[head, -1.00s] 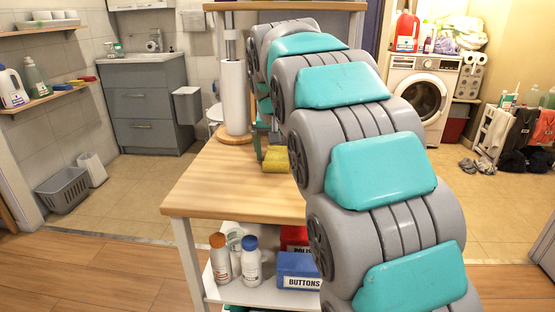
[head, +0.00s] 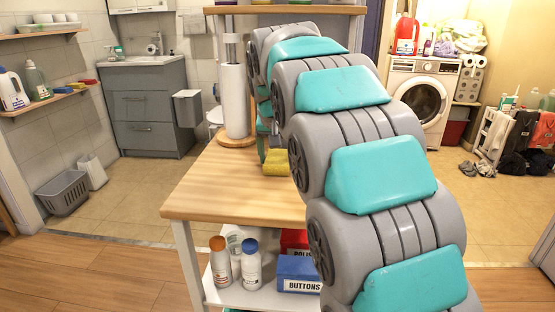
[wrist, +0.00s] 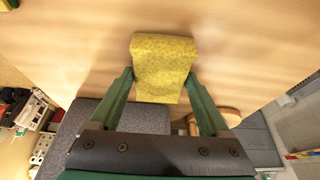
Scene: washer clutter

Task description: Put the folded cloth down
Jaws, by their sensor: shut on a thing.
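The folded cloth (wrist: 165,68) is yellow with a fine pattern. In the wrist view it lies between the two green fingertips of my gripper (wrist: 160,80), which are shut on its sides. In the head view the cloth (head: 277,163) shows just left of my arm, at the wooden table top (head: 230,195). My gripper (head: 262,150) is mostly hidden behind my arm there. The cloth's lower side appears at or very close to the table surface; I cannot tell whether it touches.
A paper towel roll (head: 234,100) stands on the table, left of the cloth. The front left of the table top is bare. Bottles (head: 251,264) and a blue box labelled BUTTONS (head: 298,272) stand on the shelf below. My arm hides the table's right side.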

